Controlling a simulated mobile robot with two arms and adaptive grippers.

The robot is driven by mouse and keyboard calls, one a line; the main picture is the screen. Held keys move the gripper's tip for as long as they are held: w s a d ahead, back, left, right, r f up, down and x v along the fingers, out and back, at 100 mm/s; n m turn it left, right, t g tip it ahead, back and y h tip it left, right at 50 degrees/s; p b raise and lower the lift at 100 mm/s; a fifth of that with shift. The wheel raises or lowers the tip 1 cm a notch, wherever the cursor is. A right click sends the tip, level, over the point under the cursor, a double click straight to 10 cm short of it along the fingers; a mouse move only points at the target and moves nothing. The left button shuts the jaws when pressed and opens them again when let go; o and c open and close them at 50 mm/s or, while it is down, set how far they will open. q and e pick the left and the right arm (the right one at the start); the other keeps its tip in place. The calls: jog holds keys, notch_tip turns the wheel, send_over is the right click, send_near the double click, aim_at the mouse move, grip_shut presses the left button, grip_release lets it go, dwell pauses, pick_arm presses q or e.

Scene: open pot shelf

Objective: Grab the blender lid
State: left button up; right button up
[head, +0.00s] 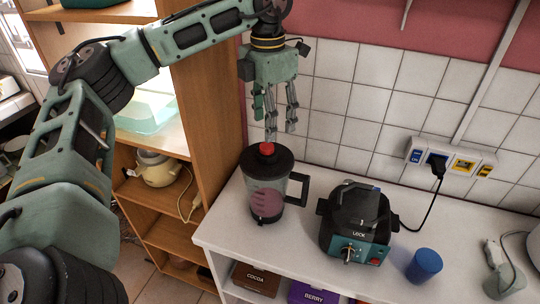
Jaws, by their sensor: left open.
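A blender jug (265,202) with a dark handle and pinkish contents stands on the white counter, near its left end. Its black lid (266,164) with a red knob (267,148) sits on top. My left gripper (274,132) points down just above the red knob, its fingers open and empty. Whether a fingertip touches the knob is hard to tell. My right gripper is not in view.
A blue cup (424,265) stands right of the base. A black cord runs to the wall sockets (450,159). A wooden shelf (205,110) rises close on the left. Boxes marked cocoa (256,280) and berry (312,294) sit below the white counter (225,232).

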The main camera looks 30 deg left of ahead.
aim_at(265, 144)
pick_arm(q)
jog(key=shift+s+a+f, duration=0.15)
jog(key=shift+a+f, duration=0.05)
jog(key=shift+a, duration=0.1)
notch_tip(265, 144, down, 6)
jog(key=p, duration=0.3)
jog(key=shift+s+a+f, duration=0.1)
jog(key=shift+a+f, duration=0.05)
jog(key=shift+f, duration=0.35)
jog(key=shift+c, duration=0.3)
grip_shut()
